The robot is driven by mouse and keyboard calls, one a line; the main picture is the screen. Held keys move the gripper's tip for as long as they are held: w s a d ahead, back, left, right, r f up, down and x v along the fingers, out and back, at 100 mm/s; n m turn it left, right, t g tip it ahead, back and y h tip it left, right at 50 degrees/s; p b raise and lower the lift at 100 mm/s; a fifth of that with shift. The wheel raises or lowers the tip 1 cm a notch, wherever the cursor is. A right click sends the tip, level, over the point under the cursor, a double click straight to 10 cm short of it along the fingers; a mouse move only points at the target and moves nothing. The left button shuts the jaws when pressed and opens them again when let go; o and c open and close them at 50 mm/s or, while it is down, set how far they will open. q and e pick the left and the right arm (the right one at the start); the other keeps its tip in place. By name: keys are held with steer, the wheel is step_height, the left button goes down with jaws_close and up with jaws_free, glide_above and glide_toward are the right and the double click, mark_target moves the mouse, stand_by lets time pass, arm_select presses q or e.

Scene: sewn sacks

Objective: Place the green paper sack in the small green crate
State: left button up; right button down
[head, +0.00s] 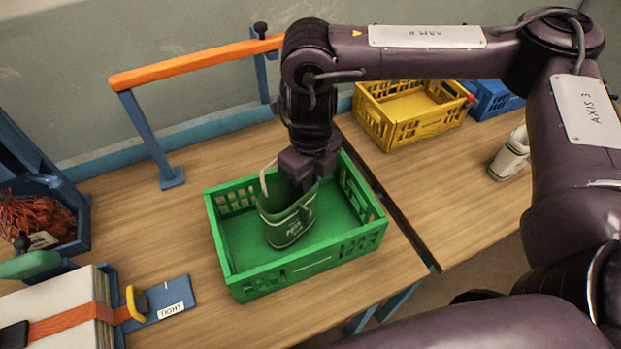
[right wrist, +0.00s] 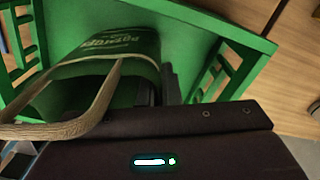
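The green paper sack (head: 288,222), with pale lettering, a pale band and a tan loop handle, is inside the small green crate (head: 310,265), toward its middle. It leans slightly. My right gripper (head: 304,184) points down into the crate at the sack's upper right edge, with its fingers close together on the sack wall. In the right wrist view the sack (right wrist: 125,45) lies against the fingers (right wrist: 158,88), and its handle loops toward the camera. Whether its base touches the crate floor is hard to tell. My left gripper is out of view.
An orange rail (head: 195,62) runs behind the green crate. A blue labelled plate (head: 160,302) and a netted bag (head: 35,215) are at left.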

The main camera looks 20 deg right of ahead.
steer(key=shift+s, duration=0.1)
steer(key=c, duration=1.6)
jaws_free()
steer(key=shift+f, duration=0.1)
step_height(320, 180, up, 12)
steer(key=shift+r+p, duration=0.2)
steer(key=shift+p, duration=0.15)
steer(key=shift+f, duration=0.1)
